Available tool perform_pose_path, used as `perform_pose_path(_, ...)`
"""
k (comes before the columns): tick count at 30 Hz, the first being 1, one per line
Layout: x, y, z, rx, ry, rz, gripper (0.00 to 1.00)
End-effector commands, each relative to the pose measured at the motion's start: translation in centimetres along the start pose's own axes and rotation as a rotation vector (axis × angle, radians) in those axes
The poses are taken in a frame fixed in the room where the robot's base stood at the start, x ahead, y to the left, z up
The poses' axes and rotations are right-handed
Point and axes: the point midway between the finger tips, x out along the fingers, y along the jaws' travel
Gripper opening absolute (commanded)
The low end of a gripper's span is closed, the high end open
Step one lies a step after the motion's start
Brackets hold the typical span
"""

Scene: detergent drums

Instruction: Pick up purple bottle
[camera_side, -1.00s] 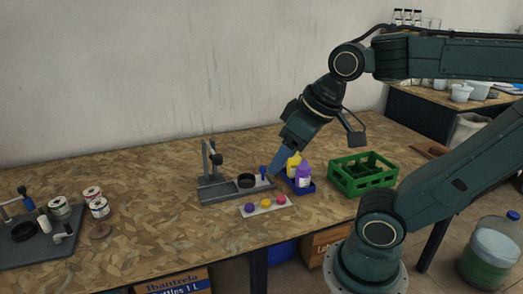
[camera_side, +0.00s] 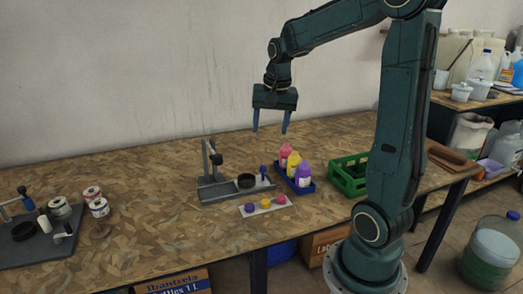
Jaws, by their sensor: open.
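The purple bottle (camera_side: 303,174) stands upright at the near end of a small blue tray (camera_side: 309,190). A yellow bottle (camera_side: 293,162) and a pink bottle (camera_side: 285,152) stand behind it in the same tray. My gripper (camera_side: 270,130) points down with its two blue fingers apart and nothing between them. It hangs in the air above the bottles and to their left in the picture, clear of all of them.
A green crate (camera_side: 345,176) stands right of the tray, partly hidden by my arm. Cans (camera_side: 98,207) stand far left. The wooden table (camera_side: 150,210) is clear between.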

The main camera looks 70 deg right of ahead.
Motion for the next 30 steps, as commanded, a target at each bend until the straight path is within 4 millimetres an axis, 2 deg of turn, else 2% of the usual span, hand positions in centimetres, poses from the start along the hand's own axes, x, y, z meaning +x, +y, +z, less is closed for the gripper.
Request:
perform_pose_path(1, 1.0, 0.7, -1.4, 0.058, -0.013, 0.015, 0.61)
perform_pose_path(6, 3.9, 3.2, -5.2, 0.239, -0.043, 0.055, 0.61)
perform_pose_path(11, 7.0, 6.2, -8.4, 0.412, -0.070, 0.091, 0.61)
perform_pose_path(15, 9.8, 9.4, -10.8, 0.561, -0.093, 0.122, 0.61)
perform_pose_path(21, 13.1, 13.4, -12.9, 0.729, -0.118, 0.155, 0.61)
perform_pose_path(24, 14.1, 14.7, -13.4, 0.777, -0.124, 0.164, 0.61)
perform_pose_path(30, 14.7, 15.4, -13.7, 0.807, -0.128, 0.170, 0.61)
